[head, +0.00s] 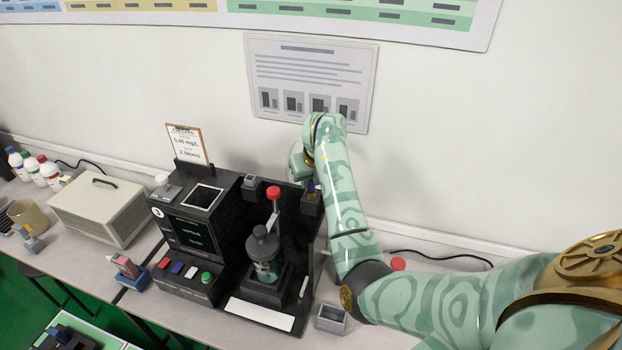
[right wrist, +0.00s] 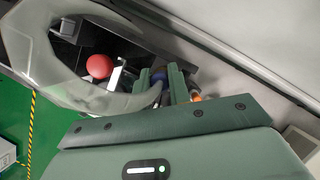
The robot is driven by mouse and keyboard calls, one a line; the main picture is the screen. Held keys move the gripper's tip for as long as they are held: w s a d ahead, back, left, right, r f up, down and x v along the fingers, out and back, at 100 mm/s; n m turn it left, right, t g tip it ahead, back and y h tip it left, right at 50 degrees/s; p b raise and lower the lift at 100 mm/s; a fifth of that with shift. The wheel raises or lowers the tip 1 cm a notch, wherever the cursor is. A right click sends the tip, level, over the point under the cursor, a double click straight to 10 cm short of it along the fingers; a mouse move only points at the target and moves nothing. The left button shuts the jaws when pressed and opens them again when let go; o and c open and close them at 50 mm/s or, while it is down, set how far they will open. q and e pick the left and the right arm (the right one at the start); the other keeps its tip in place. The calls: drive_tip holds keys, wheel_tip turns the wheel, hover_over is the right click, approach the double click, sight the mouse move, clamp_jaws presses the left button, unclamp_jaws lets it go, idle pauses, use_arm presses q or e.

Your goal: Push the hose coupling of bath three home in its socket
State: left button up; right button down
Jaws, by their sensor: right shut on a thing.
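The black bath unit (head: 182,236) marked 3 stands on the bench. My right gripper (head: 310,182) reaches down over its back right corner. My left gripper is not in view.
A red-knobbed lever (head: 273,193) and a lidded glass vessel (head: 264,266) stand left of my arm. A beige case (head: 103,208) and several bottles (head: 47,170) are further left. A small grey open box (head: 331,319) is at the front right. The wall is close behind.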

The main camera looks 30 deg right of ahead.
drive_tip(key=shift+f, duration=0.2)
drive_tip(key=c, duration=1.2)
unclamp_jaws()
drive_tip(key=shift+c, duration=0.2)
drive_tip(key=p+v, duration=0.7)
drive_tip(key=v, duration=0.9)
drive_tip(key=shift+r, duration=0.2)
